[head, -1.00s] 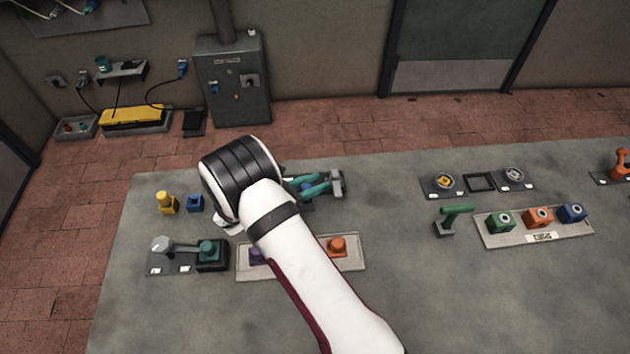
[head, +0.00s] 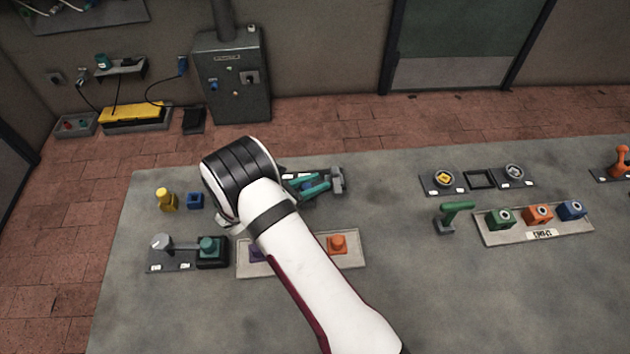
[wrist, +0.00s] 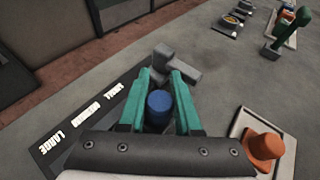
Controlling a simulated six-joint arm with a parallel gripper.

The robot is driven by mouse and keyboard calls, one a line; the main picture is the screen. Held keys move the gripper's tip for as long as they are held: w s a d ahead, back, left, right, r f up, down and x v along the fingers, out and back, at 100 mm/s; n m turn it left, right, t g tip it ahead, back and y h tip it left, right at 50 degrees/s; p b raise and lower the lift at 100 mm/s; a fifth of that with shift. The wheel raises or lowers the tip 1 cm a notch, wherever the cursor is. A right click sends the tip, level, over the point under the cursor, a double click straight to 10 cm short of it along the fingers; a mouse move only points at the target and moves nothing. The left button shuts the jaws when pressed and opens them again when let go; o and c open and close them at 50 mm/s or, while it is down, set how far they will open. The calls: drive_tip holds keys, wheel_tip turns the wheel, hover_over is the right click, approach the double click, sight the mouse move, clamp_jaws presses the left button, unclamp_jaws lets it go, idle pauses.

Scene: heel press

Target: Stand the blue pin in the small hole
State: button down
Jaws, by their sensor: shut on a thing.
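The blue pin (wrist: 159,104) is between the two teal fingers of my gripper (wrist: 161,84) in the wrist view, its round top facing the camera. My gripper (head: 312,187) is shut on it. In the head view my arm hides most of this area, and only a bit of blue shows by the fingers. A dark plate (wrist: 85,125) lettered SMALL, MEDIUM and LARGE lies under and left of my gripper in the wrist view. Its holes are hidden, so I cannot tell whether the pin's lower end is in one.
A grey hammer-shaped piece (wrist: 178,66) is just beyond the fingertips, also in the head view (head: 337,180). An orange knob (wrist: 262,146) on a pale tray is to the right. A yellow piece (head: 166,199) and a blue block (head: 195,201) stand left.

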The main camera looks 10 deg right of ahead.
drive_tip(key=shift+f, duration=0.35)
drive_tip(key=c, duration=0.5)
unclamp_jaws()
drive_tip(key=v, duration=1.5)
drive_tip(key=shift+s+a, duration=0.2)
drive_tip(key=shift+a, duration=0.15)
